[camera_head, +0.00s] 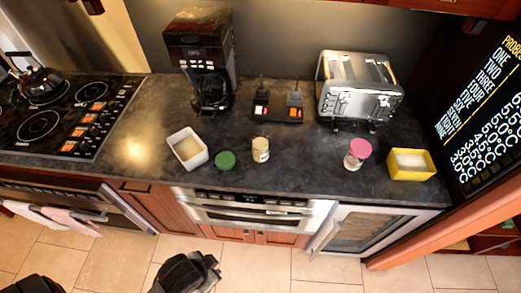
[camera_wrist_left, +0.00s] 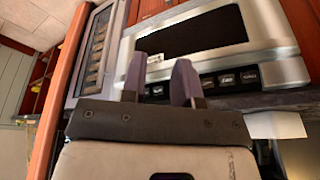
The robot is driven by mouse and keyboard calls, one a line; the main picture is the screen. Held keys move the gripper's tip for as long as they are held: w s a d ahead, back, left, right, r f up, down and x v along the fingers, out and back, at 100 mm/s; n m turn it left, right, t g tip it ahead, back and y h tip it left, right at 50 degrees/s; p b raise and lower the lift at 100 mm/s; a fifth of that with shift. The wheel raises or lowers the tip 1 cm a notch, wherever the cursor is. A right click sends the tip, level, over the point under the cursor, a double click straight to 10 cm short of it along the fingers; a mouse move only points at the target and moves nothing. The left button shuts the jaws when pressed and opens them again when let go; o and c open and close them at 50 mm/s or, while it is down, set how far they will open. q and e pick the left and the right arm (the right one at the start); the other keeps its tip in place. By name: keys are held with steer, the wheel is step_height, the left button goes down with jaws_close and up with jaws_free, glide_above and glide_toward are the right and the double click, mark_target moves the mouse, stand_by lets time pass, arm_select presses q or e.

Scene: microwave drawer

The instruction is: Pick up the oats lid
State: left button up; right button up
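A round green lid (camera_head: 225,160) lies flat on the dark counter near its front edge. A jar with beige contents (camera_head: 261,150) stands just right of it; a second jar with a pink lid (camera_head: 356,152) stands further right. No label is readable, so I cannot tell which lid is the oats one. My left gripper (camera_wrist_left: 160,68) is open and empty, its two fingers apart in the left wrist view. A dark gripper, apparently the left (camera_head: 208,268), shows low in the head view, in front of the counter and away from both lids. My right gripper is not seen.
A white container (camera_head: 187,150) stands close left of the green lid. A yellow container (camera_head: 411,163) is at the right. Coffee maker (camera_head: 201,60), toaster (camera_head: 359,88) and stove (camera_head: 65,115) line the back and left. The microwave drawer (camera_head: 250,215) is below the counter edge.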

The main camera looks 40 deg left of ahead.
arm_select(q)
steer(key=shift+o, duration=0.4)
steer(key=o, duration=1.3)
